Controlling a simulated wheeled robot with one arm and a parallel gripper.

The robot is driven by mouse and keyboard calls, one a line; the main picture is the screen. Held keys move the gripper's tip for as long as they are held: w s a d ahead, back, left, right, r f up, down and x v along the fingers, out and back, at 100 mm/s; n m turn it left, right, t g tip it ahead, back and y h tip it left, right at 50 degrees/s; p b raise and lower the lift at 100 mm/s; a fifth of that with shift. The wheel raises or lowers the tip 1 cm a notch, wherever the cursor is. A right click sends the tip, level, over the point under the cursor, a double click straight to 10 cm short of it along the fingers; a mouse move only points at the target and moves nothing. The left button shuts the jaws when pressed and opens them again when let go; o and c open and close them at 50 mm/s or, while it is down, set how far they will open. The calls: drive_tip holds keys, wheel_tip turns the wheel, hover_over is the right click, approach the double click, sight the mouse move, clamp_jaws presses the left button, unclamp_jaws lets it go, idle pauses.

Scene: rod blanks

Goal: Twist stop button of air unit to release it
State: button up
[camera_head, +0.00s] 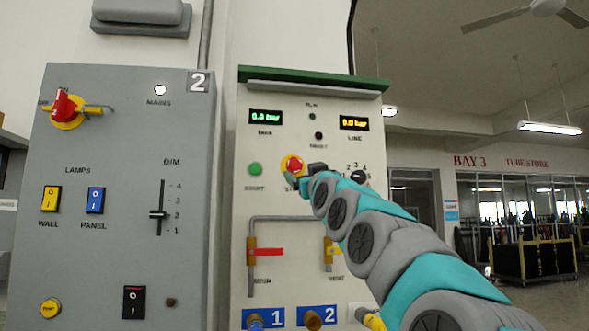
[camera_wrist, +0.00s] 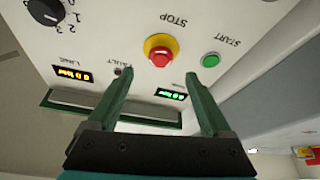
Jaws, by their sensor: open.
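The air unit is a pale panel (camera_head: 285,205) with a green top edge. Its stop button (camera_head: 293,163) is a red mushroom knob on a yellow ring, partly covered by my gripper from below in the head view. In the wrist view the panel appears upside down, with the stop button (camera_wrist: 160,52) beyond the fingertips and roughly between their lines. My gripper (camera_wrist: 165,78) is open, with its two green fingers apart and nothing between them. In the head view my gripper (camera_head: 304,178) is just in front of the panel; contact with the button cannot be told.
A green start button (camera_head: 255,169) is left of the stop button, and a black dial (camera_head: 358,177) is to its right. A grey lamp panel (camera_head: 120,200) stands to the left. Open hall space lies to the right.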

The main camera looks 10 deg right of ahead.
sight(295, 167)
drive_tip(key=p+x, duration=0.1)
drive_tip(key=x, duration=0.3)
drive_tip(key=shift+w+a, duration=0.15)
drive_tip(key=shift+w, duration=0.1)
drive_tip(key=shift+w+r, duration=0.25)
drive_tip(key=shift+w, duration=0.05)
drive_tip(key=shift+w+p, duration=0.35)
drive_tip(key=shift+w+r, duration=0.25)
drive_tip(key=shift+w, duration=0.25)
clamp_jaws()
